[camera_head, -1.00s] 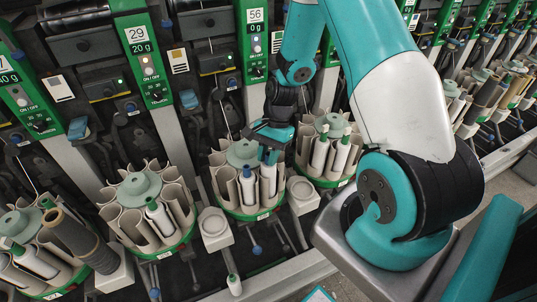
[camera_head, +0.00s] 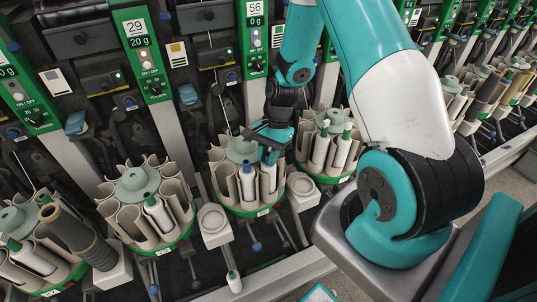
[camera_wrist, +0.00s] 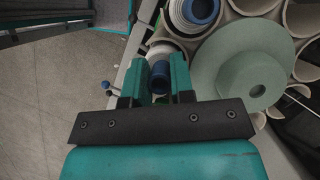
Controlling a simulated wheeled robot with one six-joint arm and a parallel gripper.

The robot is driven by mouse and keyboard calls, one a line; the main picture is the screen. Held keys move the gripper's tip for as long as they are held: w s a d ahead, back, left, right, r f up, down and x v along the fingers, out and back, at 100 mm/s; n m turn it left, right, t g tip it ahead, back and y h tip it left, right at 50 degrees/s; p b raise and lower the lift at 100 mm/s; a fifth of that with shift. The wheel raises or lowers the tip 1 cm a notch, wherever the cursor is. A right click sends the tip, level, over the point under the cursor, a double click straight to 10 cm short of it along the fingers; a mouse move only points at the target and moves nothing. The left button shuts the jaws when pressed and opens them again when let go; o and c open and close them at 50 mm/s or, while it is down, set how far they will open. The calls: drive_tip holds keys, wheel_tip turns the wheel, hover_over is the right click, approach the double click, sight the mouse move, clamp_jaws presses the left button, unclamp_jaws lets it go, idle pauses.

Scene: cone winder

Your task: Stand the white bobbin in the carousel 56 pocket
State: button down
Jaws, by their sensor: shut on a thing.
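The carousel (camera_head: 243,208) below the 56 panel (camera_head: 255,8) has a green rim, a pale green hub and beige pockets. My gripper (camera_head: 270,152) is over its front right side, fingers pointing down. In the wrist view my gripper (camera_wrist: 157,80) is shut on the blue top of a bobbin (camera_wrist: 160,76). The white body of this bobbin (camera_head: 267,182) shows below the fingers in the head view, among the front pockets. How deep it sits is unclear. Another blue-topped white bobbin (camera_head: 247,184) stands in a pocket just left of it.
Neighbouring carousels stand left (camera_head: 165,243) and right (camera_head: 330,180), holding green-topped white bobbins. A round-topped stand (camera_head: 213,222) is left of the 56 carousel.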

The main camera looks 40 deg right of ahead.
drive_tip(key=c, duration=0.9)
unclamp_jaws()
drive_tip(key=b+v, duration=0.1)
drive_tip(key=v, duration=1.6)
drive_tip(key=shift+r, duration=0.2)
drive_tip(key=shift+w+d, duration=0.1)
